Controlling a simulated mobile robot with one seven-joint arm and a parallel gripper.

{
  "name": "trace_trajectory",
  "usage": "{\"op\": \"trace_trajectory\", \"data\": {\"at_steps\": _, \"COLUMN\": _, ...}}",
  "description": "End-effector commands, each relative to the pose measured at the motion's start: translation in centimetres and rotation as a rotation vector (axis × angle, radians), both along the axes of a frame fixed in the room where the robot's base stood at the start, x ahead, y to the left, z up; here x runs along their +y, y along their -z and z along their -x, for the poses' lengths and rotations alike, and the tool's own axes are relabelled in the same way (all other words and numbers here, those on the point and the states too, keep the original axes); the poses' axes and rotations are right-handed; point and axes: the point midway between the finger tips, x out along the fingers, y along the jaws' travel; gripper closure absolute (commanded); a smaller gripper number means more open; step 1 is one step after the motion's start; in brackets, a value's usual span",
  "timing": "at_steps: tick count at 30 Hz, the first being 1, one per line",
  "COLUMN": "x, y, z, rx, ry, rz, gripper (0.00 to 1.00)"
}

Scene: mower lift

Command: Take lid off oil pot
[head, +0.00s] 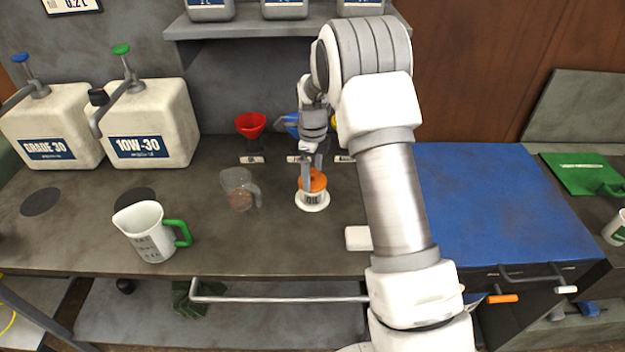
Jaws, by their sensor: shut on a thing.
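The oil pot (312,201) is a small white pot with an "OIL" label, standing on the grey bench near the middle. Its orange lid (317,183) is at the top of the pot. My gripper (313,174) points down from above and is shut on the orange lid. The lid looks seated on or just at the pot's rim; I cannot tell if there is a gap. My arm comes from the right and hides part of the bench behind it.
A clear jug (239,188) stands left of the pot, and a white jug with a green handle (147,232) is at front left. Funnels, including a red one (250,125), stand behind. A white block (358,238) lies front right. Large cans (150,125) stand at back left.

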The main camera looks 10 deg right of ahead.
Motion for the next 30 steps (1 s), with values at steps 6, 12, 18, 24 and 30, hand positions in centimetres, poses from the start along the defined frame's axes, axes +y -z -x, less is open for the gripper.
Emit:
{"op": "trace_trajectory", "data": {"at_steps": 6, "x": 0.0, "y": -0.1, "z": 0.0, "rx": -0.001, "ry": 0.000, "rz": 0.001, "gripper": 0.62}}
{"op": "trace_trajectory", "data": {"at_steps": 12, "x": 0.0, "y": -1.0, "z": -0.1, "rx": -0.002, "ry": 0.000, "rz": 0.000, "gripper": 0.62}}
{"op": "trace_trajectory", "data": {"at_steps": 18, "x": 0.0, "y": -4.2, "z": -0.1, "rx": -0.004, "ry": 0.000, "rz": 0.001, "gripper": 0.62}}
{"op": "trace_trajectory", "data": {"at_steps": 24, "x": -4.1, "y": -6.8, "z": 2.2, "rx": -0.002, "ry": 0.005, "rz": 0.000, "gripper": 0.62}}
{"op": "trace_trajectory", "data": {"at_steps": 30, "x": -7.6, "y": -9.2, "z": 4.0, "rx": -0.002, "ry": 0.003, "rz": 0.000, "gripper": 0.62}}
